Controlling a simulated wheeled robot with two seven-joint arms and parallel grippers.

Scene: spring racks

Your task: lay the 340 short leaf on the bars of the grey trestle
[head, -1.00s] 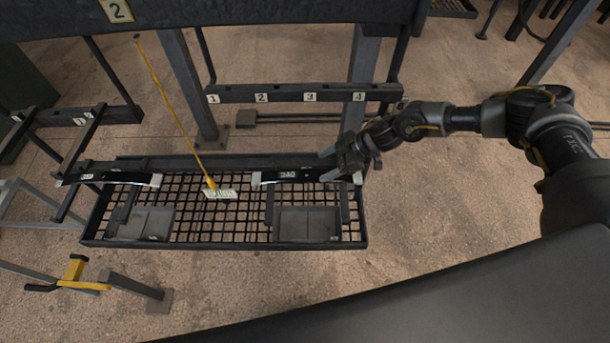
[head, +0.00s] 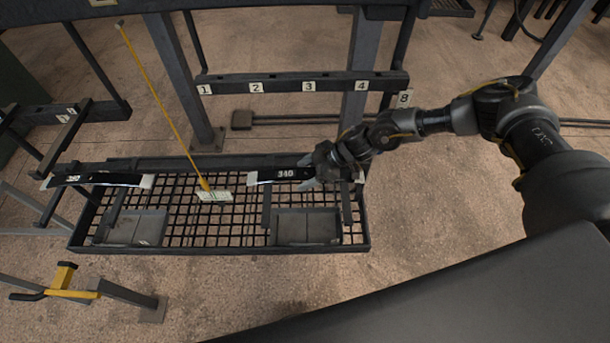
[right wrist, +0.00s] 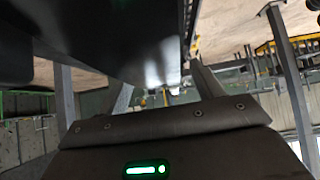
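The 340 leaf (head: 270,176), a dark bar with a pale left end and a white 340 label, lies level over the right part of the mesh basket. My right gripper (head: 310,178) is at the leaf's right half, its fingers close beside or around it. I cannot tell whether they touch or grip it. In the right wrist view a large dark shape fills the upper left, and the fingertips are not clear. Light grey tubes (head: 18,208) at the left edge may belong to the grey trestle, mostly out of frame. My left gripper is not in view.
The mesh basket (head: 215,250) also bears a second dark leaf (head: 112,180) at its left and a yellow rod with a tag (head: 214,196). A numbered rack bar (head: 300,83) stands behind. A yellow-handled stand (head: 65,280) is at lower left.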

